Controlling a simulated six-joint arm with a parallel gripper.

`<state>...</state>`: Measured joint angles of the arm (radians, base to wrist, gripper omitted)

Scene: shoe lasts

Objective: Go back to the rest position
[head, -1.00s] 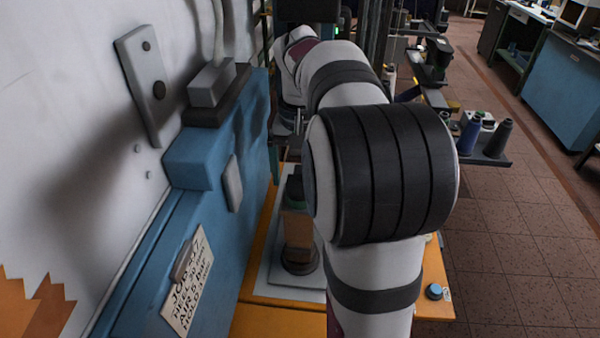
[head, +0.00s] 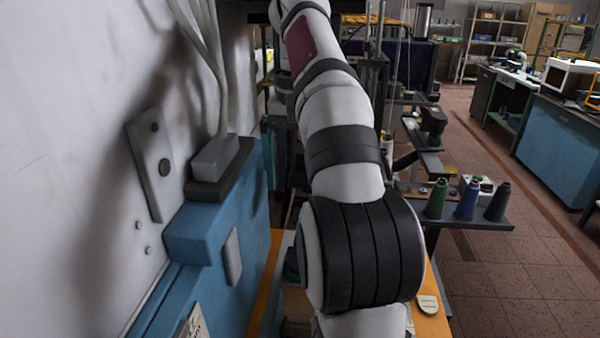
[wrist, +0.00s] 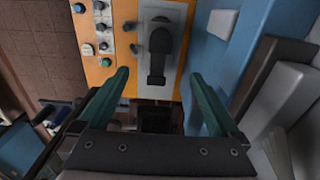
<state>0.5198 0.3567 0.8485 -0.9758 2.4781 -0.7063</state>
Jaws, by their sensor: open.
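My gripper (wrist: 156,74) shows in the wrist view with its two green fingers wide apart and nothing between them. Beyond the fingertips, a dark shape like a shoe last or its stand (wrist: 157,62) sits on a pale plate (wrist: 143,82) on the orange bench (wrist: 97,72). In the head view my arm stretches up and away, and its far end runs to the top edge. The gripper cannot be seen there. My arm also covers most of the bench in that view.
A blue cabinet (head: 205,285) and a white wall panel (head: 60,150) stand close to my arm's left. Thread spools (head: 467,200) stand on a dark shelf (head: 480,222) to the right. The tiled floor (head: 515,265) is open farther right. Knobs (wrist: 104,62) line the bench's left side.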

